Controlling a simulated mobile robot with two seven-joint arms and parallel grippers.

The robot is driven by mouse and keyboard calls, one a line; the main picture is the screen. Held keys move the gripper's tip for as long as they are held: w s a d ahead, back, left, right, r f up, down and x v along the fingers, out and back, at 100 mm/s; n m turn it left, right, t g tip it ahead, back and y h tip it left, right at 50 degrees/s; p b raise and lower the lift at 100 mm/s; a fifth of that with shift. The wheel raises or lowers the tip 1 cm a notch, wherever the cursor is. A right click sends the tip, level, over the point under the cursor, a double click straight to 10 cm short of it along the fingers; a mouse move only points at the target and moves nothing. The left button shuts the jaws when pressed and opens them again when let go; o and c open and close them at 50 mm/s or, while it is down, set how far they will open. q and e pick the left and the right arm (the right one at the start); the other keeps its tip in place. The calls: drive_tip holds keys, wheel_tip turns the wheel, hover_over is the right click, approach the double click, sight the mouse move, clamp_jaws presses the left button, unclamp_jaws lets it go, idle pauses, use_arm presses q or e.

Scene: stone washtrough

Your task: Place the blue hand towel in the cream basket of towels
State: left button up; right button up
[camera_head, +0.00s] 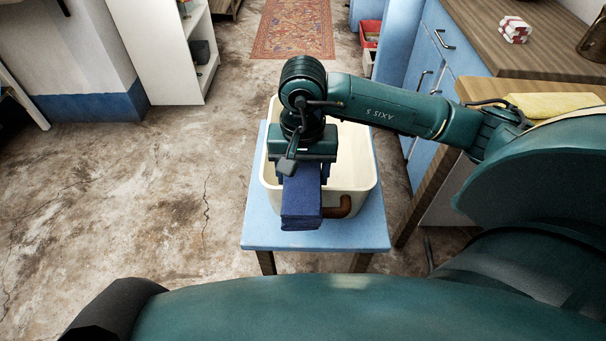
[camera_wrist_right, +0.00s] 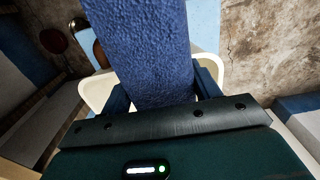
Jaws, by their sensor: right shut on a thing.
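The blue hand towel (camera_head: 301,203) is folded into a long block. My right gripper (camera_head: 303,166) is shut on it; in the right wrist view the towel (camera_wrist_right: 148,50) stands out from between the two fingers (camera_wrist_right: 163,92). The cream basket (camera_head: 363,178) stands on a light blue stool, with a brown handle (camera_head: 341,208) on its near side. Gripper and towel are over the basket's near part, and the towel's end overlaps its near rim in the head view. The basket's inside is mostly hidden, and no towels show in it. My left gripper is out of view.
The blue stool (camera_head: 350,237) has a bare front edge. At right are a wooden counter (camera_head: 545,55) and a yellow cloth (camera_head: 555,105) behind my arm. A white shelf (camera_head: 165,60) stands at back left. The floor at left is clear.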

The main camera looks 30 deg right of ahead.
drive_tip(key=shift+f, duration=0.55)
drive_tip(key=shift+f, duration=0.1)
drive_tip(key=o, duration=1.1)
